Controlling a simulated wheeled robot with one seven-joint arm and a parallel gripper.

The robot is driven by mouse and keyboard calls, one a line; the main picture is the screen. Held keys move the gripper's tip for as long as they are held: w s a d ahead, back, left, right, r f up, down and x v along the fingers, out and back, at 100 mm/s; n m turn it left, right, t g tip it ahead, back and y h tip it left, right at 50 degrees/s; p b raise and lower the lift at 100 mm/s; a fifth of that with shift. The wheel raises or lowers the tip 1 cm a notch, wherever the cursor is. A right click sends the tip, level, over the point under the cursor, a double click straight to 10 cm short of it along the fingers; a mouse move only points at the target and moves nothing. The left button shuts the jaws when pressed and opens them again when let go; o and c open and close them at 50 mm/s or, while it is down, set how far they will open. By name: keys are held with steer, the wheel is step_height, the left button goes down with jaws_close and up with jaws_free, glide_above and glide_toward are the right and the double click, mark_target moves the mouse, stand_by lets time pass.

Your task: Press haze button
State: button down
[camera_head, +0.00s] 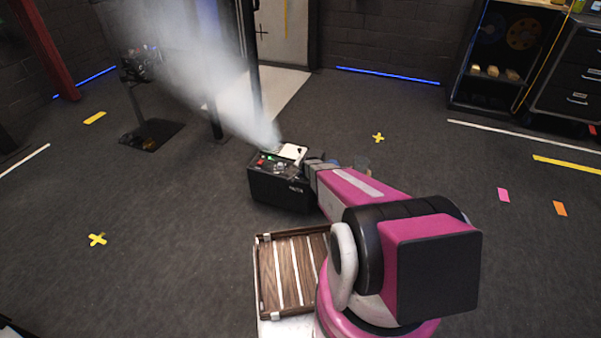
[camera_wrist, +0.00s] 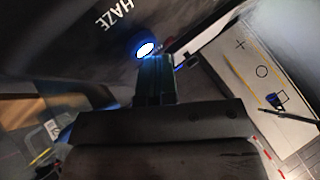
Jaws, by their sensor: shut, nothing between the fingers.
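The black control box (camera_head: 280,190) stands on the floor in the middle of the head view, with small red and green lights on top. In the wrist view its dark face carries the white word HAZE, beside a round, glowing white-blue haze button (camera_wrist: 145,48). My gripper (camera_wrist: 152,66) is shut and empty, its fingertips right at the button's lower edge in that view. I cannot tell whether they touch it. In the head view my arm reaches the box's right side and hides the fingertips. A thick white plume (camera_head: 210,75) streams from the box toward the upper left.
A wooden slatted crate (camera_head: 290,270) lies in front of the box, beside my arm. A black stand (camera_head: 145,125) is at the back left. Shelving (camera_head: 505,60) and a drawer cabinet (camera_head: 575,85) stand at the back right. The floor left and right of the box is clear.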

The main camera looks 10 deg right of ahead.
steer(key=shift+r, duration=0.6)
steer(key=shift+r, duration=2.5)
steer(key=shift+s+r, duration=0.15)
steer(key=s+r+n+g, duration=0.2)
steer(key=s+r, duration=0.4)
steer(key=s, duration=0.4)
steer(key=s+r+n+g, duration=0.3)
steer(key=s+r, duration=0.4)
steer(key=s, duration=0.4)
steer(key=s+r+n+g+h, duration=0.1)
steer(key=s+r+g, duration=0.3)
steer(key=s, duration=0.6)
step_height(320, 180, up, 3)
steer(key=shift+s+a+f+n, duration=0.15)
steer(key=shift+s+a+n, duration=0.2)
steer(key=shift+n, duration=0.55)
steer(key=shift+d, duration=0.1)
